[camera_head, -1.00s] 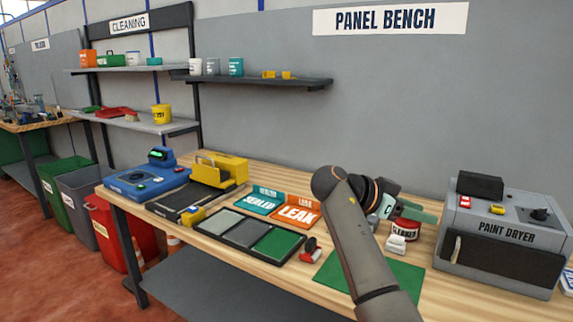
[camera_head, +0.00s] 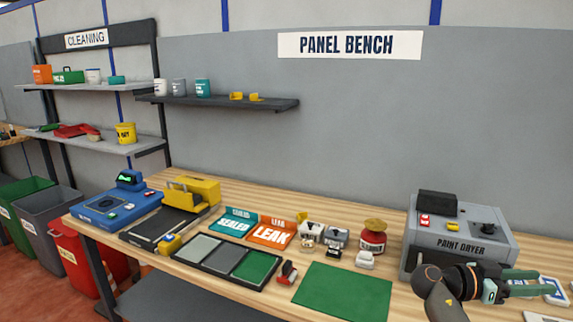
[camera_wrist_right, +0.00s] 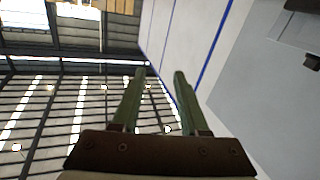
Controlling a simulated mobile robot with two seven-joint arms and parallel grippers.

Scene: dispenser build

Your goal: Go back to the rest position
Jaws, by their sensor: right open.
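My right gripper (camera_head: 528,283) is at the lower right of the head view, in front of the paint dryer (camera_head: 458,243). Its two green fingers point right and are apart. In the right wrist view, the fingers (camera_wrist_right: 157,85) are spread with nothing between them, and the ceiling and wall show behind. My left gripper is in neither view.
The wooden bench (camera_head: 330,205) holds a green mat (camera_head: 343,290), a three-part tray (camera_head: 226,257), teal and orange signs, a red cleaner jar (camera_head: 372,241) and a blue machine (camera_head: 115,207). A dark shelf (camera_head: 225,102) hangs above. The green mat is bare.

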